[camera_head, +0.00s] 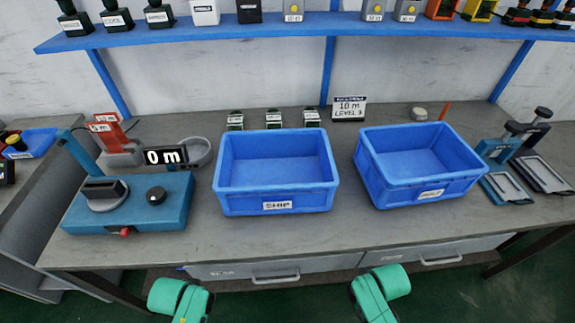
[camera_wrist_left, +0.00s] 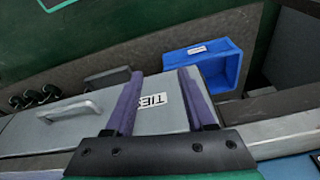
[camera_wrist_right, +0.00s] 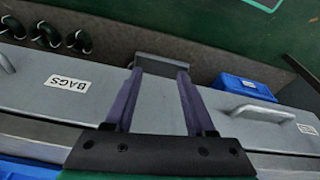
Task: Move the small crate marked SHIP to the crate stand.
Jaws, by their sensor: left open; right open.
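The blue crate marked SHIP (camera_head: 277,205) stands upright on the middle of the workbench and looks empty. Its white label faces the front edge. No crate stand can be made out for certain. My left gripper (camera_wrist_left: 159,72) is open and empty, with its two purple fingers apart in the left wrist view. It points down past the drawer fronts at the bench's front. My right gripper (camera_wrist_right: 159,71) is also open and empty in front of the drawers. In the head view only the green arm parts show at the bottom edge; the fingers are hidden there.
A second blue crate (camera_head: 428,190), its label unclear, stands to the right. A teal device (camera_head: 130,215) is at the left, clamps (camera_head: 500,170) at the right. Another blue container (camera_wrist_left: 222,60) sits low beneath the bench. The front bench strip is clear.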

